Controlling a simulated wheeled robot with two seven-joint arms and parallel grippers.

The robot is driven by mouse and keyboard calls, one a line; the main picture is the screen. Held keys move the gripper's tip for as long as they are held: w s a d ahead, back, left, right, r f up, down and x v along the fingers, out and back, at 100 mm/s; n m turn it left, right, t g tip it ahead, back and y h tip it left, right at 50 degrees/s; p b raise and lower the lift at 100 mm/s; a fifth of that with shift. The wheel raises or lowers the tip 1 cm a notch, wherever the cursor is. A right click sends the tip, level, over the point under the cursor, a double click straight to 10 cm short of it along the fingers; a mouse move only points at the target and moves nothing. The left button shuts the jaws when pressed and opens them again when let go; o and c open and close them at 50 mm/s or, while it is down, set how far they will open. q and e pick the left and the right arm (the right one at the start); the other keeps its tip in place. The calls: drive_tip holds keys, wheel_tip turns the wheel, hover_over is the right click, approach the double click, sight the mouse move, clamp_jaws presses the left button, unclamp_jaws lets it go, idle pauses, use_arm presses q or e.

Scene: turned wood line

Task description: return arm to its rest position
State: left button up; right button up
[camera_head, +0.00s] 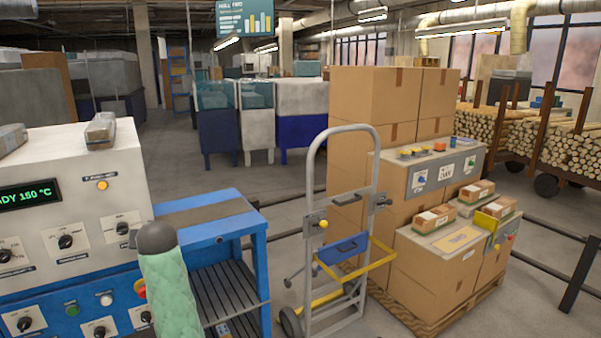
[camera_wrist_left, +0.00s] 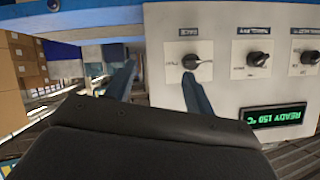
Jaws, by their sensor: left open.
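My left arm (camera_head: 163,285), in a green padded sleeve with a dark rounded end, rises at the bottom of the head view in front of the control cabinet. Its gripper cannot be made out there. In the left wrist view, which appears upside down, my left gripper (camera_wrist_left: 158,72) has two dark blue fingers spread apart with nothing between them. One finger tip appears close to a black rotary knob (camera_wrist_left: 190,62) on the white panel; I cannot tell whether they touch. The same knob (camera_head: 122,228) is the rightmost of the upper row in the head view. My right gripper is not in view.
The white control cabinet (camera_head: 75,185) with knobs and a green display (camera_head: 28,194) stands close at the left. A blue roller table (camera_head: 205,212) adjoins it. A hand truck (camera_head: 345,235) and a pallet of cartons (camera_head: 440,270) stand to the right. Open floor lies behind.

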use_arm(q)
drive_tip(key=s+d+f+t+h, duration=0.1)
drive_tip(key=s+d+h, duration=0.35)
drive_tip(key=d, duration=0.65)
drive_tip(key=s+d+f+m+g+h, duration=0.2)
drive_tip(key=s+d+f+m+h, duration=0.2)
drive_tip(key=s+d+f, duration=0.75)
drive_tip(key=s+d+f+g, duration=0.1)
drive_tip(key=s+f+g, duration=0.1)
drive_tip(key=s+f, duration=0.5)
drive_tip(key=s+d+f+m+g+p, duration=0.1)
drive_tip(key=s+d+f+g, duration=0.1)
drive_tip(key=s+f, duration=0.6)
drive_tip(key=s+d+f+m+g, duration=0.1)
drive_tip(key=s+f+g, duration=0.2)
drive_tip(key=s+f, duration=0.5)
drive_tip(key=s, duration=1)
drive_tip(key=shift+d+f+h, duration=0.15)
drive_tip(key=shift+h, duration=0.2)
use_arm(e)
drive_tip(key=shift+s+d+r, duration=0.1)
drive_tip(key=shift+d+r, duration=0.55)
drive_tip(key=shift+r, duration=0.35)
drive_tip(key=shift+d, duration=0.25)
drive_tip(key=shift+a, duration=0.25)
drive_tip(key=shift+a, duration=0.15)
